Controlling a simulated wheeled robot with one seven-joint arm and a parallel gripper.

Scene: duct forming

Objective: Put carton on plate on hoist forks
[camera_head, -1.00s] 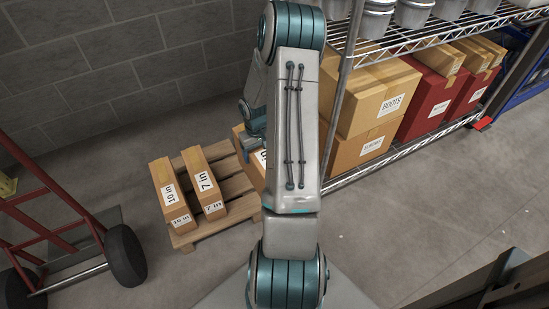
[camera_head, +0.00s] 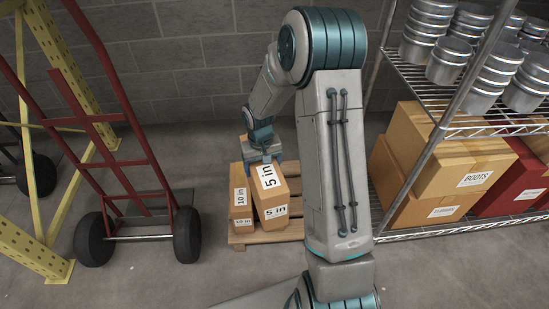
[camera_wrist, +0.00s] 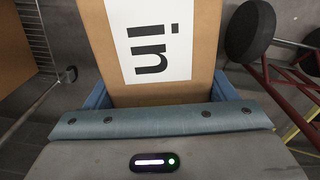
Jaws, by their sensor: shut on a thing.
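My gripper (camera_head: 264,157) is shut on the top of a brown carton labelled "5 in" (camera_head: 271,193). The carton is nearly upright, slightly tilted in the picture, and appears raised in front of the wooden pallet (camera_head: 283,236). In the wrist view the carton (camera_wrist: 103,40) with its white "in" label fills the space between the blue fingers (camera_wrist: 163,95). A "10 in" carton (camera_head: 240,203) stands on the pallet just left of the held one. The "7 in" carton is not visible, perhaps hidden behind the held carton. I cannot make out the plate or the hoist forks.
A red hand truck (camera_head: 105,140) with black wheels stands left of the pallet. Yellow perforated posts (camera_head: 60,60) are at the far left. A wire shelf (camera_head: 470,128) with metal cans and labelled boxes (camera_head: 460,175) is at right. A block wall is behind; floor in front is partly clear.

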